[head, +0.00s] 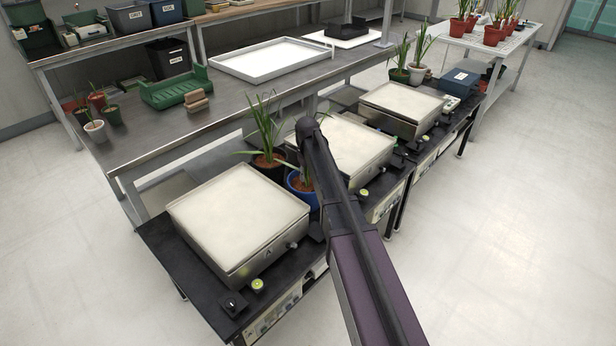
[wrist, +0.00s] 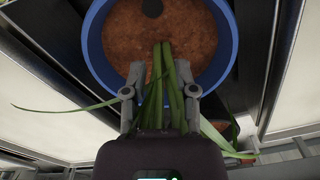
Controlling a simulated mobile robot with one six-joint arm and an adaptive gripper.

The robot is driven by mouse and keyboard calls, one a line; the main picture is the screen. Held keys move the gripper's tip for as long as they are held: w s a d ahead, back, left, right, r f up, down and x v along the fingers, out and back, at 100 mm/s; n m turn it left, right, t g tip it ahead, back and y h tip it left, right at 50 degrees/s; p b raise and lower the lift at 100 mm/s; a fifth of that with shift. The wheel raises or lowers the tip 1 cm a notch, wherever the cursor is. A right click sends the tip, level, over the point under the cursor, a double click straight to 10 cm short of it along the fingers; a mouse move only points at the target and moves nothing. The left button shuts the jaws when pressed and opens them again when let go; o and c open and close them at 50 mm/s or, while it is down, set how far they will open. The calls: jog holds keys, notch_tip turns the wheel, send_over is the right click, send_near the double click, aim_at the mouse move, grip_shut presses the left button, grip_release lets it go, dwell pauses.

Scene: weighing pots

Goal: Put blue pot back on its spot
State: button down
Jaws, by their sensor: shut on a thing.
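The blue pot (head: 294,184) holds brown soil and a plant with long green leaves. In the head view it is between the nearest and middle scales, partly behind my arm. I cannot tell whether it rests on the bench or is raised. In the wrist view the blue pot's rim (wrist: 231,48) fills the top middle, with soil inside. In the head view my gripper is hidden behind my arm. No marked spot can be made out.
A dark pot with a plant (head: 268,160) stands close behind the blue pot. The nearest scale (head: 238,212) and middle scale (head: 352,140) flank it on the black bench (head: 163,238). A farther scale (head: 402,102) stands beyond. The grey table (head: 150,145) behind has clear room.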

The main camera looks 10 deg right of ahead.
jog(key=shift+f, duration=0.15)
jog(key=shift+c, duration=2)
grip_release()
notch_tip(320, 180, up, 12)
jog(key=p, duration=1.2)
jog(key=shift+r, duration=0.2)
jog(key=shift+s, duration=0.1)
jog(key=s+m, duration=0.2)
jog(key=s, duration=2.7)
jog(key=shift+m, duration=0.4)
jog(key=shift+d, duration=0.1)
